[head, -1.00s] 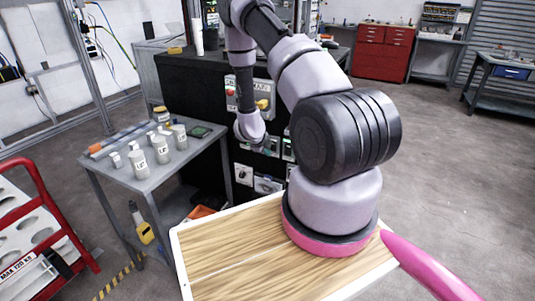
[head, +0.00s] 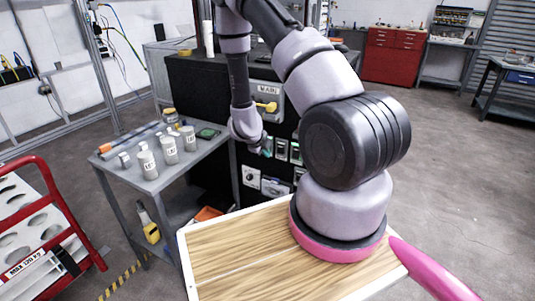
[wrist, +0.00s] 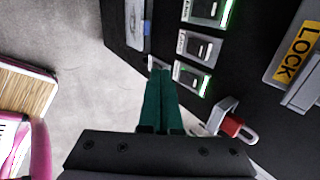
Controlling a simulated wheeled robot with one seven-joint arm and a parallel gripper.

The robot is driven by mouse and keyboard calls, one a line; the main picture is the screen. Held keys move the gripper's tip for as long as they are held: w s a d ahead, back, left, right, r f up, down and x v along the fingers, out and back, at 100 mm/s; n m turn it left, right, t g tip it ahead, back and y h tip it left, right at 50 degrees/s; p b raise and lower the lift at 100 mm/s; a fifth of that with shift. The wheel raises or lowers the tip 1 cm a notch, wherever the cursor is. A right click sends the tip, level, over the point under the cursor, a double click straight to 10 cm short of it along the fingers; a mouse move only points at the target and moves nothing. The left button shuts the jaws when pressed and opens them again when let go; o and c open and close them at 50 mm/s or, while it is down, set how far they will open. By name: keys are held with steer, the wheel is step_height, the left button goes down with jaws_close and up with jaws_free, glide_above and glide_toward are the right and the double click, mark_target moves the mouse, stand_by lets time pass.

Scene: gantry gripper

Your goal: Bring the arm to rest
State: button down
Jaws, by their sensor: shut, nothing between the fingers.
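My arm stands bent on the wooden-topped surface, its forearm hanging down in front of the black cabinet (head: 190,90). My gripper (head: 266,151) is small and partly hidden at the end of the wrist in the head view, close to the cabinet's switch panel. In the wrist view, the green fingers of my gripper (wrist: 160,75) lie together with nothing between them. Their tips point toward the lower edge of the panel, beside several switch modules (wrist: 193,76); I cannot tell whether they touch it.
A grey side table (head: 150,181) with several labelled weights (head: 148,165) stands left of the cabinet. A red cart (head: 50,200) is at the far left. In the wrist view, a red part with a grey clasp (wrist: 233,126) sits right of the fingers. Open floor (head: 440,180) lies right.

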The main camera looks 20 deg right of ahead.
steer(key=a+r+n+t+y, duration=0.1)
steer(key=a+r+n+y, duration=0.2)
steer(key=r, duration=0.7)
steer(key=a+r+n+t+y, duration=0.15)
steer(key=a+r+n, duration=0.25)
steer(key=r, duration=0.7)
steer(key=a+r+n+y, duration=0.2)
steer(key=a+r+n, duration=0.15)
steer(key=r, duration=0.65)
steer(key=s+r+n, duration=0.7)
steer(key=s+r, duration=0.1)
steer(key=s, duration=0.4)
steer(key=s+r+n+y, duration=0.1)
steer(key=s+r+n, duration=0.6)
steer(key=s, duration=0.5)
steer(key=shift+a+r, duration=0.25)
steer(key=shift+r, duration=0.35)
